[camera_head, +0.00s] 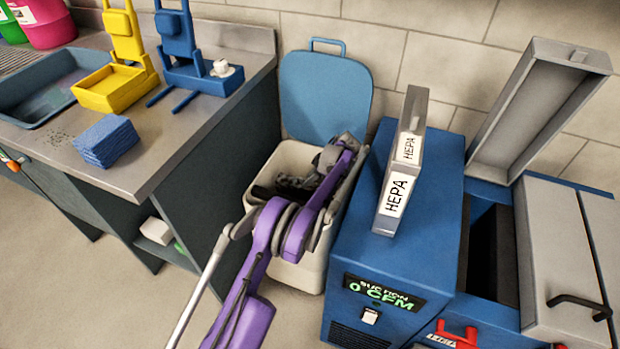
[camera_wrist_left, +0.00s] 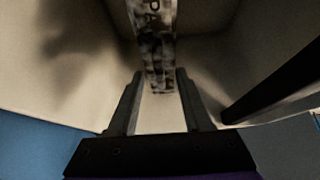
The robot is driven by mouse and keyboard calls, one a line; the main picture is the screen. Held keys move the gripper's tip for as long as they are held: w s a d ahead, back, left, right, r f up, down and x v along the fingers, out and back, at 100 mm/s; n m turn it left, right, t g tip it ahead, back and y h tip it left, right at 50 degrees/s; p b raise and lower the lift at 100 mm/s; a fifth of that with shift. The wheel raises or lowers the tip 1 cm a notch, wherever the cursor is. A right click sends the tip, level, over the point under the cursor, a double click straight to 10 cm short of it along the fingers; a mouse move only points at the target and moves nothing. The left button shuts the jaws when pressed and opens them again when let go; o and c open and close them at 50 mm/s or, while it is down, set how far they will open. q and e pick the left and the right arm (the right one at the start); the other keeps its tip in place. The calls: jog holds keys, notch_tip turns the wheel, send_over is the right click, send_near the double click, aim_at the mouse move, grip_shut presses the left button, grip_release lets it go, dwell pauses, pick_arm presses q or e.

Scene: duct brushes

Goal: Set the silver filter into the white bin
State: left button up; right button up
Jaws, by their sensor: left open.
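The white bin (camera_head: 302,272) stands on the floor with its blue lid (camera_head: 325,98) raised behind it. My left arm comes over it, and my left gripper (camera_head: 294,184) is down in its mouth, partly hidden by the arm. In the left wrist view the gripper (camera_wrist_left: 159,103) is open, its fingers apart. A grey, dirt-blotched filter (camera_wrist_left: 156,50) with part of a label lies inside the bin, just beyond and between the fingertips. Another silver-framed filter (camera_head: 401,165), labelled HEPA, stands upright on the blue machine. My right gripper is not in view.
The blue machine (camera_head: 405,258) is right of the bin, with its grey hatch (camera_head: 535,108) open over a dark slot. The counter (camera_head: 172,148) on the left holds a sink, yellow and blue stands, and blue cloths (camera_head: 105,140). Floor is clear at lower left.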

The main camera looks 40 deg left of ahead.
pick_arm(q)
notch_tip(320, 180, up, 15)
jog(key=p, duration=0.4)
jog(key=shift+p, duration=0.4)
dwell(0.5)
